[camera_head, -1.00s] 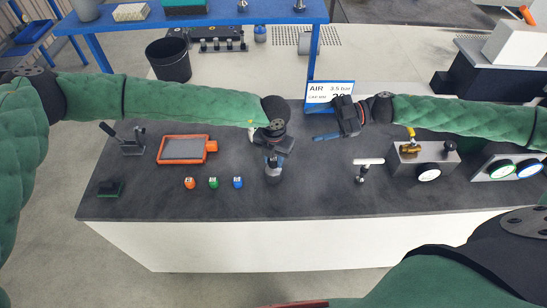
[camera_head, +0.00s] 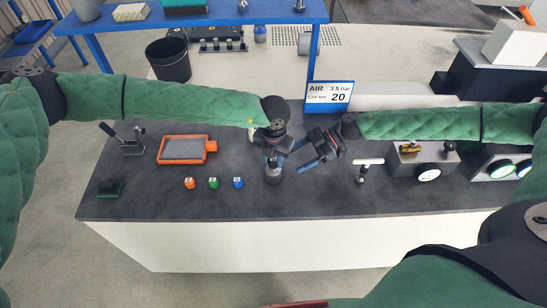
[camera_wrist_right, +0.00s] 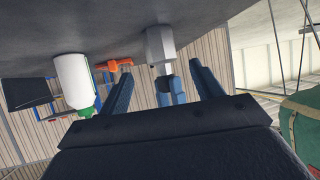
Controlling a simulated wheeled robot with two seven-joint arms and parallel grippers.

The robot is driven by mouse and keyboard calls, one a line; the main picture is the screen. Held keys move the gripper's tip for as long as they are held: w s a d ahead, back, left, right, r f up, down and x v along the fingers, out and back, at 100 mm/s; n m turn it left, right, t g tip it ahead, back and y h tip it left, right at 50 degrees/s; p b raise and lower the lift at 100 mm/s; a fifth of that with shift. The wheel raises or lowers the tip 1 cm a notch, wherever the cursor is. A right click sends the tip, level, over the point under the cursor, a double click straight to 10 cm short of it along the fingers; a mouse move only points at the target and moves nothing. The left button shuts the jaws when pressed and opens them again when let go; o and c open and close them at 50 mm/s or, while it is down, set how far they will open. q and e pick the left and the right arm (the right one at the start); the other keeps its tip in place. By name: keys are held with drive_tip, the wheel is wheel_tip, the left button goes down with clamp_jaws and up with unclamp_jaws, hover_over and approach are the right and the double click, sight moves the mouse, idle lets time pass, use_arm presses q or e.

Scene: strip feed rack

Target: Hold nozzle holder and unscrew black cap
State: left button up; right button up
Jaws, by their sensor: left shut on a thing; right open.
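The nozzle holder (camera_head: 273,174) is a small grey upright body at mid-table. My left gripper (camera_head: 274,158) is shut on its upper part from above. In the right wrist view the holder (camera_wrist_right: 160,44) shows as a pale, faceted block with a narrower part, against the tabletop, with blue fingers of my left gripper (camera_wrist_right: 171,90) at it. My right gripper (camera_head: 302,155) is open and empty, just right of the holder, fingers pointing at it. In its wrist view its two fingers (camera_wrist_right: 160,82) stand either side of the holder's line, short of it. I cannot make out a separate black cap.
Orange (camera_head: 190,183), green (camera_head: 213,183) and blue (camera_head: 238,183) small pieces lie left of the holder, before an orange-framed tablet (camera_head: 182,149). A T-handled tool (camera_head: 368,163) and a gauge block (camera_head: 424,160) stand to the right. The front table strip is clear.

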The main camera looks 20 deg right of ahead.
sight(277, 170)
drive_tip(key=shift+x, duration=4.55)
drive_tip(key=shift+c, duration=0.5)
drive_tip(key=c, duration=0.5)
drive_tip(key=o, duration=0.6)
drive_tip(key=c, duration=0.6)
use_arm(q)
drive_tip(key=shift+r, duration=0.1)
use_arm(e)
drive_tip(key=shift+c, duration=1.2)
